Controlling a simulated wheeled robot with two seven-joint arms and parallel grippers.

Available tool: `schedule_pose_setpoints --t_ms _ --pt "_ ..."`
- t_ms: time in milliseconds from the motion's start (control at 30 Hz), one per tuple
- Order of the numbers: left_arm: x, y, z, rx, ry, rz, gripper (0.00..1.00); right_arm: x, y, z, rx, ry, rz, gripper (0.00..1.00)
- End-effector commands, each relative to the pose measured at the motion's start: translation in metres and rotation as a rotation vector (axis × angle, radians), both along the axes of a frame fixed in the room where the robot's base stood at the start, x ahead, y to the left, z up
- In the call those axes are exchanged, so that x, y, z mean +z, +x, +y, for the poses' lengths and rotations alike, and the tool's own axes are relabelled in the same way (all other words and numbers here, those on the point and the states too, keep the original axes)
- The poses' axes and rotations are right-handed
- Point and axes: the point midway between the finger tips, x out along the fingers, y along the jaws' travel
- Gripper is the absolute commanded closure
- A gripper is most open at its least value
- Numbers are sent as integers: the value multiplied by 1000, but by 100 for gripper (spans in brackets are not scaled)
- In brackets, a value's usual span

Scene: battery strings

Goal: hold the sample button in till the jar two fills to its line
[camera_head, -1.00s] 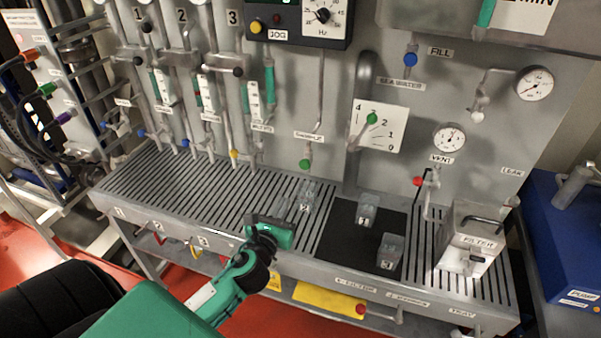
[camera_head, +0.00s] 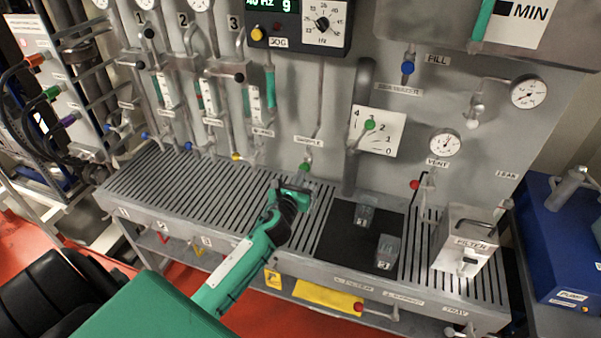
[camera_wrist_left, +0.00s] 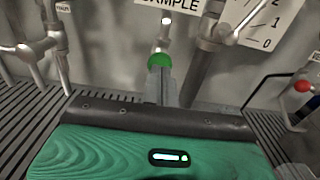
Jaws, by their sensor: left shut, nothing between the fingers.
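The green sample button (camera_head: 305,166) sits on the wall panel under the SAMPLE label (camera_head: 308,141). It also shows in the left wrist view (camera_wrist_left: 160,61), right at the tips of my closed fingers. My left gripper (camera_head: 303,184) is shut and empty, just below and in front of the button; its fingers show in the wrist view (camera_wrist_left: 160,88). I cannot tell whether the tips touch the button or whether it is pressed in. Jar two is hidden behind my gripper in the head view, so its level does not show. My right gripper is out of view.
Two clear jars, one (camera_head: 364,213) and three (camera_head: 386,250), stand on a black mat (camera_head: 340,245) to the right. The filter box (camera_head: 465,240) is farther right. The slatted bench (camera_head: 190,190) is clear to the left.

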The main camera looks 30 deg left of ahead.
Motion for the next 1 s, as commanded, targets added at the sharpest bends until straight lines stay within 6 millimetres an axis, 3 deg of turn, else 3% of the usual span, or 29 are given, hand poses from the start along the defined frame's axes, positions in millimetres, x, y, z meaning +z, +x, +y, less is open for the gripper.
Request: schedule_pose_setpoints --t_ms 1000 --pt "1 27 7 0 1 -3 100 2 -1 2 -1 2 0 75"
